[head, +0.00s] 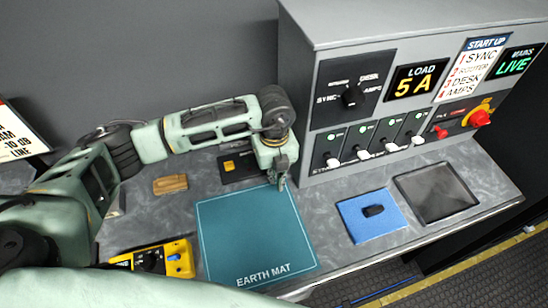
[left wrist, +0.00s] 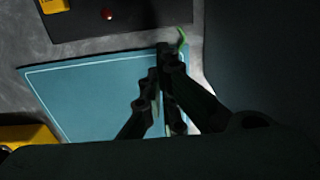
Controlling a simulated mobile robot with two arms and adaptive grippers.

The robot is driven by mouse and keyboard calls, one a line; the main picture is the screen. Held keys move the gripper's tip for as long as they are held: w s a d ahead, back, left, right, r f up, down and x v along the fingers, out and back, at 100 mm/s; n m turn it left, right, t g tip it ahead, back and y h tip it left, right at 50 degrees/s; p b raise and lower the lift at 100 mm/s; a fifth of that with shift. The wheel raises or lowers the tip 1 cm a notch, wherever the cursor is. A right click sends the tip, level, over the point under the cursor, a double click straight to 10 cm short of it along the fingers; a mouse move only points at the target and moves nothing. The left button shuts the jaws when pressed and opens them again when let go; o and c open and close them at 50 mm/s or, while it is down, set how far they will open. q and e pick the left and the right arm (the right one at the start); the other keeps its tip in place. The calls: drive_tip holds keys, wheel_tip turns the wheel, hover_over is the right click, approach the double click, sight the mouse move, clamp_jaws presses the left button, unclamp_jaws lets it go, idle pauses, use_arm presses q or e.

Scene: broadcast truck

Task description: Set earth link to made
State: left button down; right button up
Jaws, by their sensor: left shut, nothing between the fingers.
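My left gripper (head: 280,183) points down at the back right corner of the teal earth mat (head: 245,225), in front of the grey console. In the left wrist view the gripper (left wrist: 160,62) is shut with nothing between its fingers, over the mat (left wrist: 85,100). A thin green piece (left wrist: 182,41) shows right beside the fingertips; I cannot tell if they touch it. A black plate (head: 238,168) with a yellow part lies behind the mat, partly hidden by my arm. The plate (left wrist: 125,18) also shows a red dot in the wrist view. No part is clearly readable as the earth link. My right gripper is out of view.
The console (head: 307,100) with a rotary knob (head: 352,96), several white-tipped switches and a red knob (head: 480,118) stands close right of my gripper.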

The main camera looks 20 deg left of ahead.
use_arm(q)
drive_tip(key=w+a+p, duration=0.1)
drive_tip(key=w, duration=0.1)
drive_tip(key=shift+w+a+r+p, duration=0.3)
drive_tip(key=shift+a+p, duration=0.05)
drive_tip(key=shift+w+a, duration=0.2)
drive_tip(key=shift+w, duration=0.1)
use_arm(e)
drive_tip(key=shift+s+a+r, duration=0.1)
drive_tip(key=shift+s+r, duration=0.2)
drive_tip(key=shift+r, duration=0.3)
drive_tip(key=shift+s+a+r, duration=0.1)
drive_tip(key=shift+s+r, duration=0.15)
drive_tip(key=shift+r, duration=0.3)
use_arm(q)
drive_tip(key=shift+r, duration=0.15)
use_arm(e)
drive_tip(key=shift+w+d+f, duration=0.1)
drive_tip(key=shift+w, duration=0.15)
